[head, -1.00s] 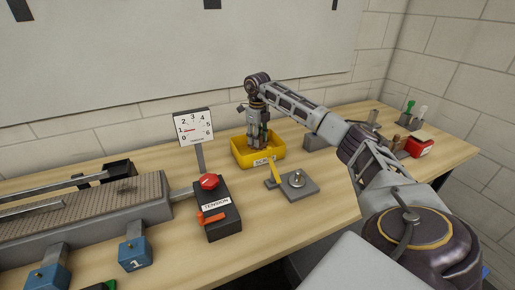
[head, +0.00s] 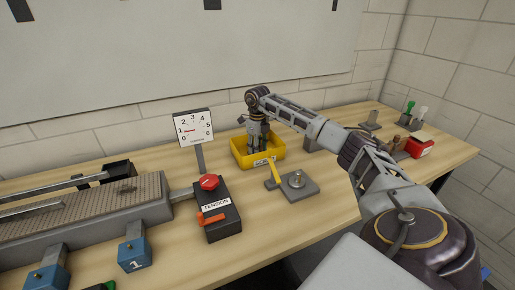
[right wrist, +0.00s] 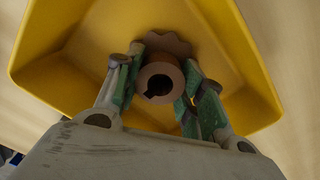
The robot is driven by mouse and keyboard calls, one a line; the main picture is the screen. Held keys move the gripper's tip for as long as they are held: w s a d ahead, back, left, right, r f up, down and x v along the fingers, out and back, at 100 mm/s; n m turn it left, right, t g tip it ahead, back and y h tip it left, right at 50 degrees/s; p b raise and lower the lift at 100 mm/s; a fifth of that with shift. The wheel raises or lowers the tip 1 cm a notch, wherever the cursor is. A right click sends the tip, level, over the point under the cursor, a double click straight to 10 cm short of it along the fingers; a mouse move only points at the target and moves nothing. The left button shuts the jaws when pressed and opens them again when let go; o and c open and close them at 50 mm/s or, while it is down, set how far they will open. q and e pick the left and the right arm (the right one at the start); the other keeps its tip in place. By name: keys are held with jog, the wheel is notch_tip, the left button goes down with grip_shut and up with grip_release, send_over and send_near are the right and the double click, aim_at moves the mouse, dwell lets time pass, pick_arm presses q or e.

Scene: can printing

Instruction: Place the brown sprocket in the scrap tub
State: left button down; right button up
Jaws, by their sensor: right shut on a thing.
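The brown sprocket (right wrist: 169,45) shows in the right wrist view, with a toothed rim and a round hub with a dark bore. My right gripper (right wrist: 160,82) is shut on its hub, with a green-padded finger on each side. The yellow scrap tub (head: 238,154) stands on the bench; it also fills much of the right wrist view (right wrist: 60,40). In the head view my right gripper (head: 258,143) points down inside the tub's rim, and the sprocket is hidden there. I cannot tell whether the sprocket touches the tub floor. My left gripper is not in view.
A grey plate with a round knob and yellow lever (head: 297,187) sits just in front of the tub. The tension box (head: 217,212) with a red button and a dial gauge (head: 194,128) stand to the left. A red box (head: 418,148) is at far right.

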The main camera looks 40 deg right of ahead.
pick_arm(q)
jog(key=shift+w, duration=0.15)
pick_arm(e)
jog(key=shift+f, duration=0.1)
jog(key=o, duration=1.1)
jog(key=shift+c, duration=0.2)
jog(key=shift+r, duration=0.85)
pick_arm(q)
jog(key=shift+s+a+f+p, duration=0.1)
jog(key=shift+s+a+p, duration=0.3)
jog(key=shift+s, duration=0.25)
pick_arm(e)
notch_tip(320, 180, up, 11)
jog(key=shift+f, duration=0.2)
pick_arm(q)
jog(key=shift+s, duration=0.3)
